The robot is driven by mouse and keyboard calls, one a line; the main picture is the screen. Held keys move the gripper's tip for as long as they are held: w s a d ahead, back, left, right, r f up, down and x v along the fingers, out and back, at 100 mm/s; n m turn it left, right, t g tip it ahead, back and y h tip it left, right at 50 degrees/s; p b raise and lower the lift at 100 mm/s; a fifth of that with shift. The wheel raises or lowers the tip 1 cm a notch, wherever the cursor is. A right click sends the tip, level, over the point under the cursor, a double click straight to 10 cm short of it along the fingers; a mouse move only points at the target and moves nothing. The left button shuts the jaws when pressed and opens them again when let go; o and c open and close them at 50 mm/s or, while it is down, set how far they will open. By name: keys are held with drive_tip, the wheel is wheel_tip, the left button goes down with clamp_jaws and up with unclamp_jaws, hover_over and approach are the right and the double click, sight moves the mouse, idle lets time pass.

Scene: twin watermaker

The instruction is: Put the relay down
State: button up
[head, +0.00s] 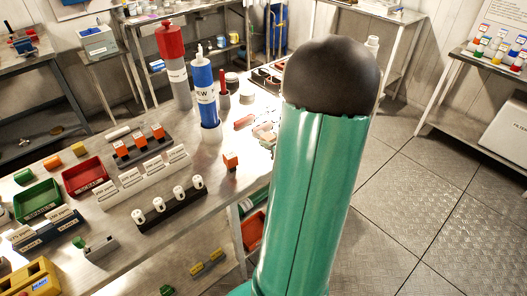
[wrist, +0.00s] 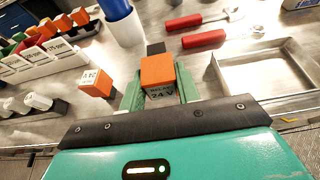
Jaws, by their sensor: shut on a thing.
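A second orange relay (wrist: 96,82) with a white label stands loose on the bench to the left, apart from the gripper. It also shows in the head view (head: 231,161). More orange relays (head: 140,138) sit in a dark rack on the bench. My arm hides the gripper and held relay in the head view.
A blue cartridge (head: 205,95) in a white holder stands behind the loose relay. Red-handled tools (wrist: 203,39) lie beyond the gripper, and a shallow metal tray (wrist: 222,75) is at right. A black strip with white fittings (head: 170,208) lies at left.

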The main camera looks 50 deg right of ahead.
sight(263, 158)
drive_tip(key=w+f, duration=0.2)
drive_tip(key=shift+w+a+f, duration=0.1)
drive_tip(key=shift+w+f, duration=0.15)
drive_tip(key=shift+f, duration=0.15)
drive_tip(key=shift+w+f, duration=0.15)
drive_tip(key=shift+f, duration=0.75)
drive_tip(key=shift+w+f, duration=0.15)
drive_tip(key=shift+f, duration=0.75)
drive_tip(key=shift+f, duration=0.15)
drive_tip(key=o, duration=1.1)
